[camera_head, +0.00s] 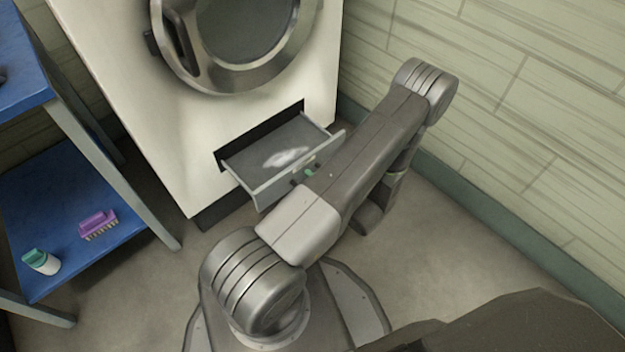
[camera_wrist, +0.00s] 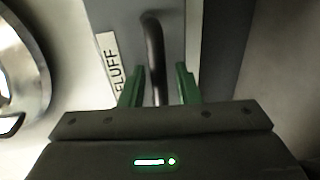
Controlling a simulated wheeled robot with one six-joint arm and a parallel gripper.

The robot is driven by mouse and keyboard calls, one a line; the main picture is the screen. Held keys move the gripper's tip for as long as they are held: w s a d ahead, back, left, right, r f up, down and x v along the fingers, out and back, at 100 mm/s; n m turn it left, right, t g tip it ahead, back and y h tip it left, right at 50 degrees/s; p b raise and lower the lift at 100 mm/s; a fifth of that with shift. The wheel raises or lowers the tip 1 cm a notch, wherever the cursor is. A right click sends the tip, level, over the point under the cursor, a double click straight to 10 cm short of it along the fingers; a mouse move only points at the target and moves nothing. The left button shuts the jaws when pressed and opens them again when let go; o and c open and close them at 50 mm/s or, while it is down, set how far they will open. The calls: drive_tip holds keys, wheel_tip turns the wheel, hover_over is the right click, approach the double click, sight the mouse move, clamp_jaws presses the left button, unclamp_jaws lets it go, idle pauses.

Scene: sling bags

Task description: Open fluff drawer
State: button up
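The fluff drawer (camera_head: 262,189) is pulled out from the lower front of the white machine. A pale clump of fluff (camera_head: 287,157) lies inside it. In the wrist view the drawer front (camera_wrist: 122,18) carries a white FLUFF label (camera_wrist: 110,62) beside a dark bar handle (camera_wrist: 153,45). My gripper (camera_wrist: 160,85) has its green fingers on either side of the handle, with gaps showing, so it looks open around it. In the head view my gripper (camera_head: 307,172) is at the drawer front, partly hidden by my arm.
The machine (camera_head: 125,70) has a round door (camera_head: 240,45) above the drawer. At the left, a blue shelf (camera_head: 70,200) holds a purple brush (camera_head: 98,223) and a white-and-green bottle (camera_head: 41,262). A tiled wall (camera_head: 540,110) stands at the right. Floor (camera_head: 450,230) is clear at the right.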

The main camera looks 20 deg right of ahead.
drive_tip(key=shift+s, duration=0.1)
drive_tip(key=p+v, duration=0.3)
drive_tip(key=v, duration=1)
drive_tip(key=shift+s, duration=0.3)
drive_tip(key=shift+d, duration=0.1)
drive_tip(key=b+x, duration=0.3)
drive_tip(key=x, duration=1)
drive_tip(key=shift+w, duration=0.4)
drive_tip(key=shift+r, duration=0.1)
